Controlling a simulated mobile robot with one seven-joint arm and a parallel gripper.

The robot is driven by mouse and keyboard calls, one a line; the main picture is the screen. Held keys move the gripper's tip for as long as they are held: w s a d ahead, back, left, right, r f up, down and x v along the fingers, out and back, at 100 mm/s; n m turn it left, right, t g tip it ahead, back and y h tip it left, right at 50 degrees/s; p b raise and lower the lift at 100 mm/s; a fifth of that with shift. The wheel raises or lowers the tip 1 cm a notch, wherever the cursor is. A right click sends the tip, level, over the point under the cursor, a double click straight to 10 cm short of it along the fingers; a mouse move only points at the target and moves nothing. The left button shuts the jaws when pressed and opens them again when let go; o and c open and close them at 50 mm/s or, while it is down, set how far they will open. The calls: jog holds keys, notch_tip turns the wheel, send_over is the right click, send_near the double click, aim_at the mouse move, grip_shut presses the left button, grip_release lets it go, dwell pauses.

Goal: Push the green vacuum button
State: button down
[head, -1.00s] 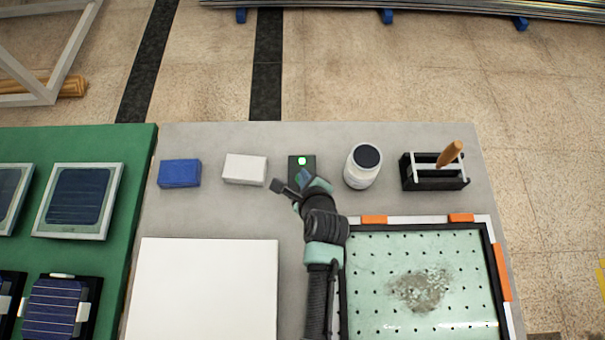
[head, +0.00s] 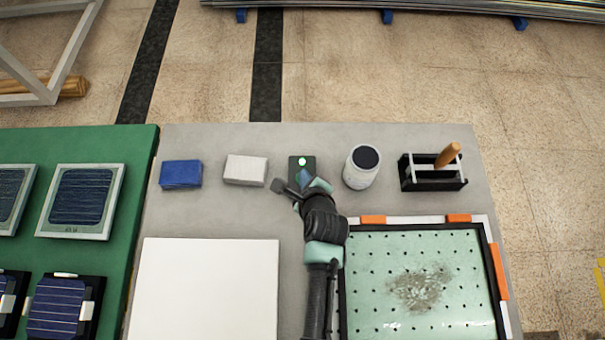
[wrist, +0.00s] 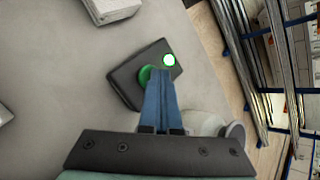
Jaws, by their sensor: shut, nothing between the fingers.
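The vacuum button box is a small dark box (head: 309,162) at the back of the grey table, with a lit green-white lamp (head: 302,161) on top. In the wrist view the box (wrist: 128,84) shows the glowing lamp (wrist: 169,60) and the green button (wrist: 145,76). My gripper (wrist: 158,82) is shut and empty, its blue fingers over the green button and hiding part of it. I cannot tell whether the fingertips touch the button. In the head view my gripper (head: 304,178) covers the front of the box.
A white block (head: 245,170) and a blue block (head: 181,174) lie left of the box. A white jar (head: 361,168) and a black holder (head: 433,184) with a wooden-handled tool stand right. A perforated plate (head: 380,265) and a white sheet (head: 205,290) lie in front.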

jog(key=shift+r+p, duration=3.1)
jog(key=shift+p, duration=0.05)
jog(key=shift+f, duration=0.1)
